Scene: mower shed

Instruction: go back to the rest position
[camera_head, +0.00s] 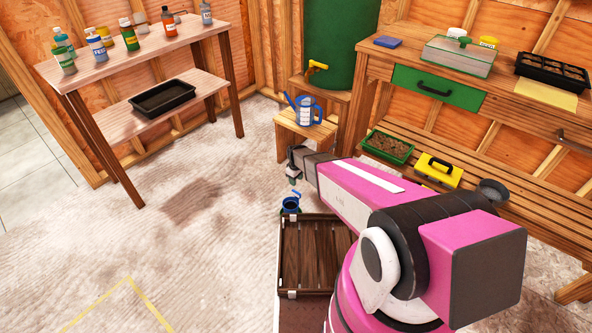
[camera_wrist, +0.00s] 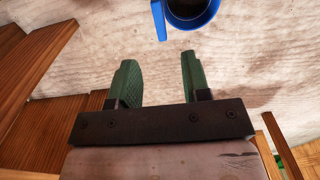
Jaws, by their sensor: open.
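My gripper (camera_head: 292,180) hangs at the end of my pink arm, above the floor in the middle of the head view. In the wrist view its two green fingers (camera_wrist: 157,75) stand apart with nothing between them. A blue cup-like container (camera_head: 291,204) with a dark inside sits just below the gripper in the head view, at the far edge of a wooden slatted crate. In the wrist view the blue container (camera_wrist: 191,12) with its handle lies ahead of the fingertips, apart from them and cut by the top edge. What it rests on is unclear.
The slatted crate (camera_head: 287,250) is left of my arm. A blue watering can (camera_head: 304,112) stands on a small stool. A workbench (camera_head: 440,125) runs along the right, and a bottle shelf (camera_head: 100,73) stands at left. The floor (camera_head: 190,240) between is clear.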

